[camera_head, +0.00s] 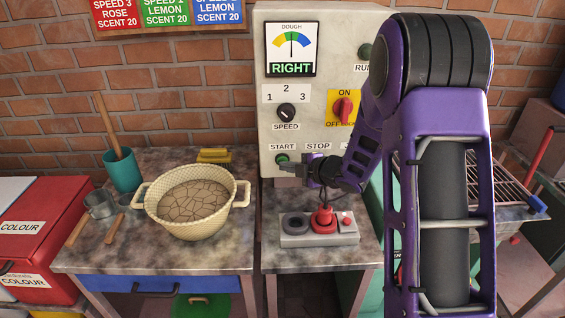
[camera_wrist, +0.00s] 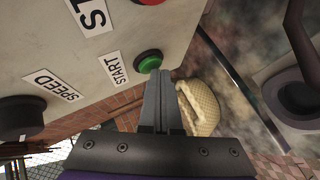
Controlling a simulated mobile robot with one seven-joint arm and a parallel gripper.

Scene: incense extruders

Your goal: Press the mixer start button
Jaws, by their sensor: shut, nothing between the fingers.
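In the wrist view the green button (camera_wrist: 148,62) is just beyond my fingertips. My gripper (camera_head: 286,168) is shut and empty, its fingers reaching left along the panel's lower edge just below the button. It shows in the wrist view (camera_wrist: 160,76) with both fingers together. I cannot tell whether the tips touch the button. The STOP label (camera_head: 317,146) is right of START; a red button (camera_wrist: 150,1) shows at the wrist view's top edge.
The panel also bears a SPEED knob (camera_head: 286,112), a red ON/OFF switch (camera_head: 343,110) and a DOUGH dial (camera_head: 291,45) reading RIGHT. A woven bowl (camera_head: 196,226) with cracked brown contents stands left. A grey box (camera_head: 292,238) with a red knob lies below my gripper.

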